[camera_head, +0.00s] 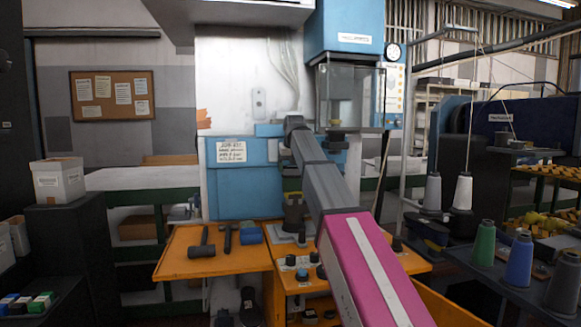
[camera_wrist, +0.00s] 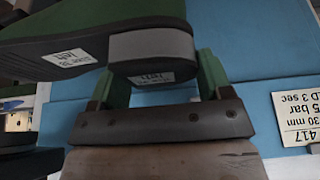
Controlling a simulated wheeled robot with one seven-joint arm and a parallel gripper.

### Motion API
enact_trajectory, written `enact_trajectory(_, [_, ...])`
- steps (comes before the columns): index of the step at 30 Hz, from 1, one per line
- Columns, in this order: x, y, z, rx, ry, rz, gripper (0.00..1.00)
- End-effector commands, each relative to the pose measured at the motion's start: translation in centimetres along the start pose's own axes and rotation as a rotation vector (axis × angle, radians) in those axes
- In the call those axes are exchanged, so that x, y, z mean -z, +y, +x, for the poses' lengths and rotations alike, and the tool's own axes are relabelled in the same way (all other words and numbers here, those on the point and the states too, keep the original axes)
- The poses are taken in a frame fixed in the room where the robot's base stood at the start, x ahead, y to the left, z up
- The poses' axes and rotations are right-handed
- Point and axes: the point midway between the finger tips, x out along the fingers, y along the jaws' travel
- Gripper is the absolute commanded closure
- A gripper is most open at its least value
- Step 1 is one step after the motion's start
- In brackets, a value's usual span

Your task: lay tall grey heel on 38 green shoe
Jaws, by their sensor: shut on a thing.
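The green shoe (camera_wrist: 105,14) fills the top of the wrist view, with its dark sole facing down and a white label (camera_wrist: 75,57) reading size 38 left. The grey heel (camera_wrist: 150,46), with a dark bottom face and a small label, sits under the back end of the shoe and appears to meet the sole; I cannot tell if any gap remains. My gripper (camera_wrist: 157,78) is shut on the heel from below, one green finger on each side. In the head view my arm hides the gripper, heel and shoe.
A blue press machine (camera_head: 228,187) with a posted sheet stands straight ahead. An orange bench (camera_head: 185,265) below it holds hammers (camera_head: 201,244) and a blue item (camera_head: 250,233). A settings card (camera_wrist: 298,115) hangs at the right in the wrist view. Thread spools (camera_head: 484,245) stand at right.

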Motion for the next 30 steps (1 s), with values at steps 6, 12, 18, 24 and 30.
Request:
enact_trajectory(6, [-0.03,0.0,0.06,0.0,0.0,0.0,0.53])
enact_trajectory(12, [-0.11,0.0,0.25,0.0,0.0,0.0,0.53])
enact_trajectory(18, [-0.13,0.0,0.33,0.0,0.0,0.0,0.53])
enact_trajectory(24, [-0.13,0.0,0.33,0.0,0.0,0.0,0.0])
enact_trajectory(30, [-0.14,0.0,0.32,0.0,0.0,0.0,0.0])
